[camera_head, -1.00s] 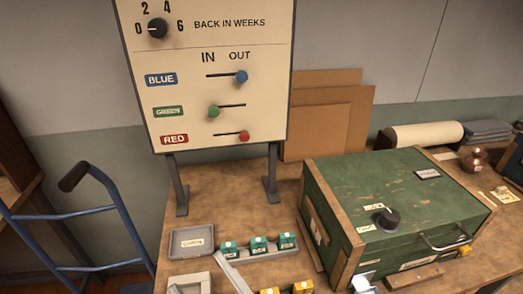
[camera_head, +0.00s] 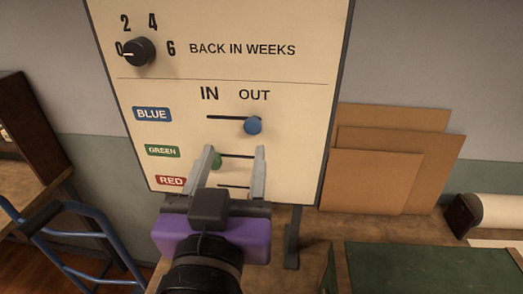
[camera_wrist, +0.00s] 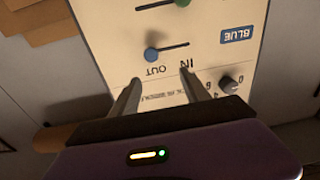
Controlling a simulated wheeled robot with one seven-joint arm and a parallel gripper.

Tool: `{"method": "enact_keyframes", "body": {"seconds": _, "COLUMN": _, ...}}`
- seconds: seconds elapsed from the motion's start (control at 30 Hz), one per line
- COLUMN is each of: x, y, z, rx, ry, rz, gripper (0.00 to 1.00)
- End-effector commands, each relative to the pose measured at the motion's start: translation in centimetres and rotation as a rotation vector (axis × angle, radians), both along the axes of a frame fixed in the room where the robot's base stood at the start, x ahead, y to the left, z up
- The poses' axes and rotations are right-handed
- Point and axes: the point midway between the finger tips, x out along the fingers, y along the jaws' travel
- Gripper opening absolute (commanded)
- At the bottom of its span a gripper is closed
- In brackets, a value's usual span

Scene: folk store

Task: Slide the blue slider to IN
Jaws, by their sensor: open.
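The sign board (camera_head: 300,75) has a blue slider knob (camera_head: 253,125) at the right end of its slot, under OUT. The slot runs left toward IN, beside the BLUE label (camera_head: 152,114). My gripper (camera_head: 233,150) is open and empty, with its two fingers pointing at the board just below the blue row. In the wrist view, where the board appears upside down, the blue knob (camera_wrist: 151,54) shows beyond and between the open fingers (camera_wrist: 160,76). It looks apart from both fingers.
The green knob (camera_head: 215,161) is at the IN side, partly behind my left finger. The red knob is hidden by my gripper. A dial (camera_head: 139,51) sits above. Cardboard sheets (camera_head: 375,180) lean at the right, and a blue hand truck (camera_head: 75,235) stands at the left.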

Motion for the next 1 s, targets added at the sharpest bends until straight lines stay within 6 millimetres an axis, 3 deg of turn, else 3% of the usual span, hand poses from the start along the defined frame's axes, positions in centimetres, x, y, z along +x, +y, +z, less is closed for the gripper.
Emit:
{"method": "enact_keyframes", "body": {"seconds": 0.13, "x": 0.1, "y": -1.0, "z": -1.2, "rx": 0.020, "ry": 0.047, "rz": -0.041, "gripper": 0.55}}
{"method": "enact_keyframes", "body": {"seconds": 0.37, "x": 1.1, "y": -1.1, "z": -1.4, "rx": 0.032, "ry": 0.057, "rz": -0.045, "gripper": 0.55}}
{"method": "enact_keyframes", "body": {"seconds": 1.0, "x": 7.9, "y": -1.4, "z": -1.4, "rx": 0.032, "ry": 0.056, "rz": -0.044, "gripper": 0.55}}
